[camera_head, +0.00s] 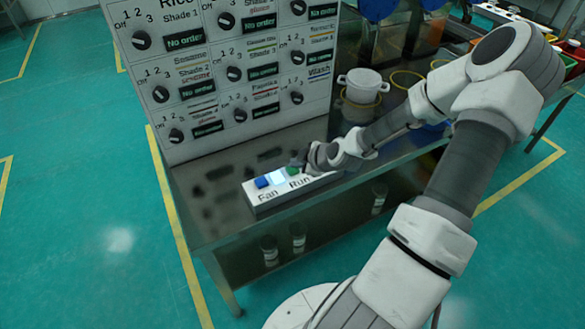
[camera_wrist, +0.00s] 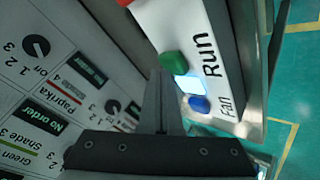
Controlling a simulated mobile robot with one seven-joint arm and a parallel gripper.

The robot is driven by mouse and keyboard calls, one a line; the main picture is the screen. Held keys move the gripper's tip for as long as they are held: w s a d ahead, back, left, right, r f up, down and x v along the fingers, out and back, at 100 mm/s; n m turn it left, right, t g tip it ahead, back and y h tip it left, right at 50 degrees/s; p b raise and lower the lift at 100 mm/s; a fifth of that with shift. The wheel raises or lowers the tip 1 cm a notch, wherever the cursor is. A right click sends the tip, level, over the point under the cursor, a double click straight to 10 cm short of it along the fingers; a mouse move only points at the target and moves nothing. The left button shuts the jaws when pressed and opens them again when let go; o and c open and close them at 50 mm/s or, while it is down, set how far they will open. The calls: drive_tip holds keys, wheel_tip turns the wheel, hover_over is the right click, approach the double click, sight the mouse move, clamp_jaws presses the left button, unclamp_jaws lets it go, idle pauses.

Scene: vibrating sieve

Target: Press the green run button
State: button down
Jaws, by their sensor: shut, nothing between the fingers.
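The green run button (camera_head: 293,171) sits on a white button box (camera_head: 262,199) labelled Fan and Run, on the metal table. In the wrist view the green button (camera_wrist: 174,62) stands beside the word Run. A lit pale patch (camera_wrist: 188,84) separates it from the blue button (camera_wrist: 199,104). My gripper (camera_head: 303,161) is shut and empty, close to the green button. In the wrist view my gripper's fingertips (camera_wrist: 160,74) overlap the button's left edge; I cannot tell if they touch it. My arm hides the right part of the box in the head view.
A white panel with black knobs (camera_head: 233,73) stands on the table directly behind the box. A white pot (camera_head: 362,86) stands to the right at the back. Small jars (camera_head: 298,238) are on the lower shelf. The floor to the left is clear.

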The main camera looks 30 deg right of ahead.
sight(296, 170)
drive_tip(key=shift+f+b, duration=0.35)
drive_tip(key=shift+f, duration=0.1)
drive_tip(key=shift+r, duration=0.15)
idle(0.5)
drive_tip(key=shift+r+p, duration=0.65)
drive_tip(key=shift+r, duration=0.15)
wheel_tip(296, 170, up, 5)
drive_tip(key=p, duration=0.4)
idle(0.6)
